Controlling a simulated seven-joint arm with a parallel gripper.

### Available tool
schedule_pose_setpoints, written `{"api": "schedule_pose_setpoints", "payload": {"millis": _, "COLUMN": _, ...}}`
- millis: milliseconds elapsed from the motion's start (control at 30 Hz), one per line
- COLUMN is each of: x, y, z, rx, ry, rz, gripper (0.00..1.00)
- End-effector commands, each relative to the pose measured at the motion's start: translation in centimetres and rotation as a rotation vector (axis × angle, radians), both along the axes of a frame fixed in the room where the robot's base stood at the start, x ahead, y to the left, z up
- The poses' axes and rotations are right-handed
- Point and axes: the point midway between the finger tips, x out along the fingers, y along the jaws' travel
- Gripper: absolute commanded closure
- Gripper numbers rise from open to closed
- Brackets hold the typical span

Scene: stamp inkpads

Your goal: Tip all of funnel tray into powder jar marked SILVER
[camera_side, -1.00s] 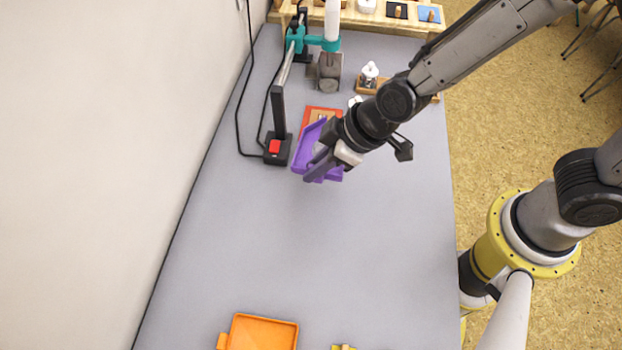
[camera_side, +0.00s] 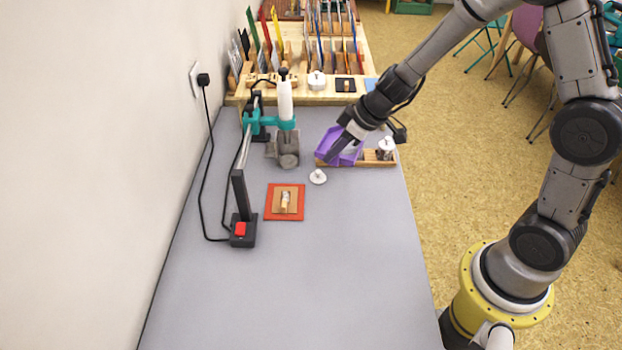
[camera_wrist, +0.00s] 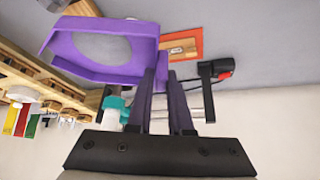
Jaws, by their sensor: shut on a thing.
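My gripper (camera_side: 346,146) is shut on the purple funnel tray (camera_side: 326,143) and holds it over the left part of a wooden rack (camera_side: 372,163). The tray appears tilted. In the wrist view the funnel tray (camera_wrist: 60,42) shows at the edge of the fingers (camera_wrist: 160,85), with a grey oval area inside; I cannot tell whether that is powder. A jar with a white top (camera_side: 386,148) stands at the rack's right end. The tray and gripper hide the rack's left part, so no other jar is visible there. I can read no SILVER label.
A white knobbed lid (camera_side: 318,176) lies on the table left of the rack. An orange-red pad with a wooden stamp (camera_side: 285,201), a teal-clamped stand (camera_side: 272,124) and a black post with a red switch (camera_side: 241,230) stand left. The front table is clear.

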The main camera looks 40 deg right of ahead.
Motion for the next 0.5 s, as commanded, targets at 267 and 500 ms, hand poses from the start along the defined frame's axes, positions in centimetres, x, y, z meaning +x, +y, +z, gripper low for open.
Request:
{"api": "schedule_pose_setpoints", "payload": {"millis": 267, "x": 0.6, "y": -3.7, "z": 0.3, "rx": 0.012, "ry": 0.005, "rz": -0.036, "gripper": 1.0}}
{"api": "schedule_pose_setpoints", "payload": {"millis": 500, "x": 0.9, "y": -4.7, "z": 0.1, "rx": 0.146, "ry": 0.064, "rz": -0.04, "gripper": 1.0}}
